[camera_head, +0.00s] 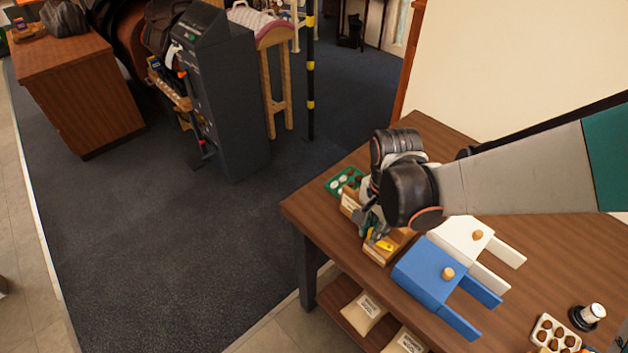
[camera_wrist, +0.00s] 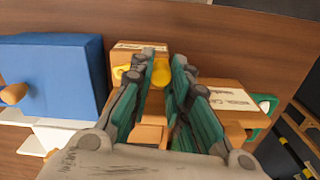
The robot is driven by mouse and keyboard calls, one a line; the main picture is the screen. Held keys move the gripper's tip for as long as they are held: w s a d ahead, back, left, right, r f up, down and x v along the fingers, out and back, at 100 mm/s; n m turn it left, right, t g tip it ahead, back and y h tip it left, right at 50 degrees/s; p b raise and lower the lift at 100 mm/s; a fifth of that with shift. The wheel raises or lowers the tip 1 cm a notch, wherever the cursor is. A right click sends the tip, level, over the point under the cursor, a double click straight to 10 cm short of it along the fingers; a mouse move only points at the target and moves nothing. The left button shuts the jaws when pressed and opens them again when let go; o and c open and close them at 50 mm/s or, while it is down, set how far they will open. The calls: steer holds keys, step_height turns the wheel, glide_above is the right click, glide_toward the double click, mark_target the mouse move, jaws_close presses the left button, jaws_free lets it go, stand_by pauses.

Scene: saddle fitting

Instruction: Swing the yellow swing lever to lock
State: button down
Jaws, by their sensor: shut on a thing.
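The yellow swing lever (camera_head: 385,245) shows at the front of a wooden fixture (camera_head: 378,257), just below my gripper (camera_head: 370,228) in the head view. In the wrist view a round yellow part of the lever (camera_wrist: 161,74) sits between the green fingers of my gripper (camera_wrist: 163,64). Another yellow bit shows left of the left finger. The fingers are closed on the lever. The labelled wooden fixture also shows behind the fingertips (camera_wrist: 128,47). The fingers hide much of the lever and its pivot, so I cannot tell its exact angle.
A blue block (camera_head: 430,272) and a white block (camera_head: 462,238), each with a wooden knob, stand close right of the fixture. A second labelled wooden box (camera_wrist: 225,95) and a green tray (camera_head: 338,184) lie close by. An egg-filled tray (camera_head: 552,331) stands at the table's near right.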

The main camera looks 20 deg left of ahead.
steer(key=shift+s+a, duration=0.15)
steer(key=shift+s, duration=0.1)
steer(key=shift+w+m, duration=0.2)
steer(key=shift+m, duration=0.4)
steer(key=c, duration=1.5)
jaws_free()
